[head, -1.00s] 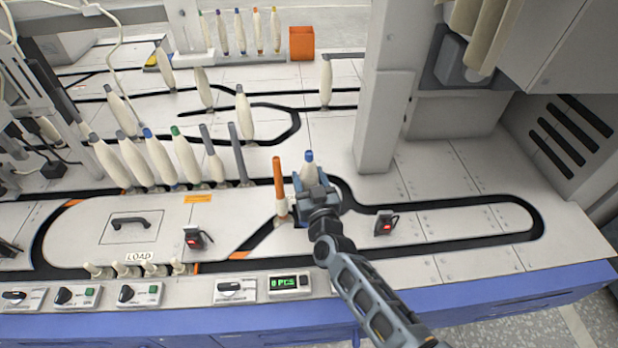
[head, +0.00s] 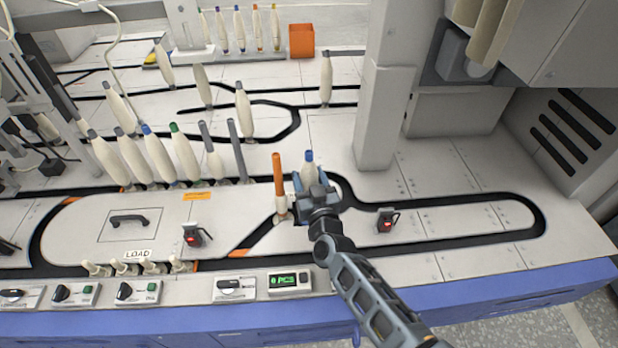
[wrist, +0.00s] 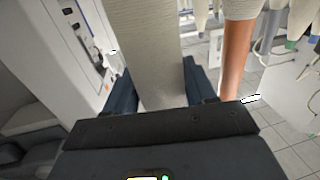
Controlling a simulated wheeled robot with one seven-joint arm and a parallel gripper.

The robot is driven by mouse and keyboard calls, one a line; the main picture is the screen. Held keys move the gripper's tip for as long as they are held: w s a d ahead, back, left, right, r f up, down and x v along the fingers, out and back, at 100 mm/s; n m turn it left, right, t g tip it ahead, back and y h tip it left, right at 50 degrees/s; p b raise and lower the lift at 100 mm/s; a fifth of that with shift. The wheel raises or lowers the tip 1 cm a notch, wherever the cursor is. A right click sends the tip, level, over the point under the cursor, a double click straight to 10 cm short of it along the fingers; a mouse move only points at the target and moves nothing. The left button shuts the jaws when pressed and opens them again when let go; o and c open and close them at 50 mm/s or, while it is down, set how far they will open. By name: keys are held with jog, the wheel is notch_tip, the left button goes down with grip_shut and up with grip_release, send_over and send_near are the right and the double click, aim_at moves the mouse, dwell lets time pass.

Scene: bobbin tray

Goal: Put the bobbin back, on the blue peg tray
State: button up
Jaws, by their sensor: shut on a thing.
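A cream bobbin with a blue tip (head: 309,166) stands roughly upright at my gripper (head: 312,196), beside the black track. In the wrist view my gripper (wrist: 161,92) is shut on the cream bobbin (wrist: 153,45), with a dark finger on each side. The bobbin's lower end is hidden behind my gripper in the head view, so I cannot tell what is under it. No blue peg tray can be made out. An orange tube with a cream lower part (head: 279,182) stands just left of my gripper; its orange part (wrist: 238,55) shows at the right in the wrist view.
A row of cream bobbins (head: 158,155) stands to the left. A grey pillar (head: 379,110) rises behind my gripper. Red-lit sensors (head: 386,220) (head: 193,236) stand on either side. Several short pegs (head: 125,267) line the front left. The panel to the right is mostly clear.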

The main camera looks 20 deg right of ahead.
jog(key=o, duration=0.8)
jog(key=shift+s, duration=0.1)
jog(key=shift+s+a+p, duration=0.25)
jog(key=shift+s+p, duration=0.65)
jog(key=shift+s, duration=0.9)
jog(key=shift+s+a+p, duration=0.3)
jog(key=shift+s+p, duration=0.55)
jog(key=shift+s, duration=0.9)
jog(key=shift+s+a+p, duration=0.25)
jog(key=shift+s+p, duration=0.65)
jog(key=shift+s, duration=0.9)
